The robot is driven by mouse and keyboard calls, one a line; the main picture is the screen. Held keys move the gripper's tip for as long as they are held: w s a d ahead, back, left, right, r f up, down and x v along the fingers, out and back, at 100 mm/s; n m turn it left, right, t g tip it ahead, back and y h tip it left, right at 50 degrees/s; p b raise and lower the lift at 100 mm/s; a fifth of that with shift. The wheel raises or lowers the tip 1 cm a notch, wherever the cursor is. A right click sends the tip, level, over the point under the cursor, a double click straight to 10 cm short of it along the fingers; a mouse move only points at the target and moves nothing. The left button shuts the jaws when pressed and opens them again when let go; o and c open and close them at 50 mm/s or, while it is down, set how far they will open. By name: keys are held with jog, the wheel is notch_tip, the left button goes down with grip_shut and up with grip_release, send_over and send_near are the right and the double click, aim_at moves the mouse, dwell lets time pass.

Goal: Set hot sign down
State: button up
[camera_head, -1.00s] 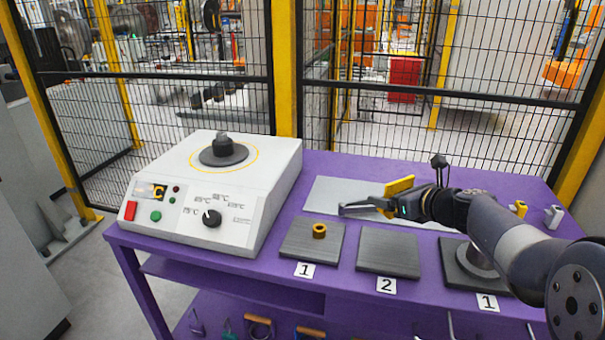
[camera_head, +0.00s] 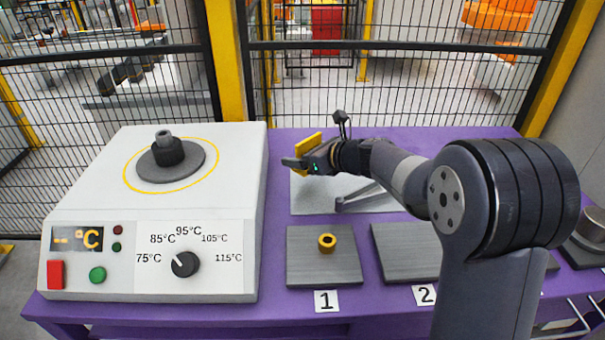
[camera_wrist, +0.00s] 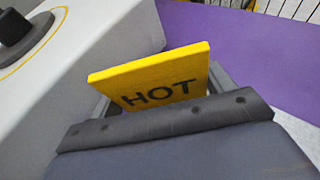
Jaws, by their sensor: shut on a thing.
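The hot sign (camera_wrist: 155,80) is a yellow plate with black letters reading HOT. It is upright and slightly tilted in the wrist view, held between the fingers of my gripper (camera_wrist: 160,100). In the head view the sign (camera_head: 308,144) shows as a thin yellow edge at my gripper (camera_head: 300,163). My gripper is shut on it, above the purple table, just right of the white heater box (camera_head: 215,200). The sign's lower part is hidden behind my gripper in the wrist view.
A dark round piece (camera_head: 168,150) sits on the heater's top plate. A grey plate (camera_head: 310,200) lies under my arm with a dark tool (camera_head: 365,197) on it. Pad 1 (camera_head: 305,270) bears a brass ring (camera_head: 327,242). Pad 2 (camera_head: 405,245) looks bare. A wire fence stands behind.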

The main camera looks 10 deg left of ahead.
aim_at(304, 180)
notch_tip(304, 180, down, 5)
jog(key=shift+r+b, duration=0.1)
jog(key=shift+b, duration=0.65)
jog(key=o, duration=1)
jog(key=shift+d, duration=0.1)
jog(key=p+v, duration=0.1)
jog(key=v, duration=1.1)
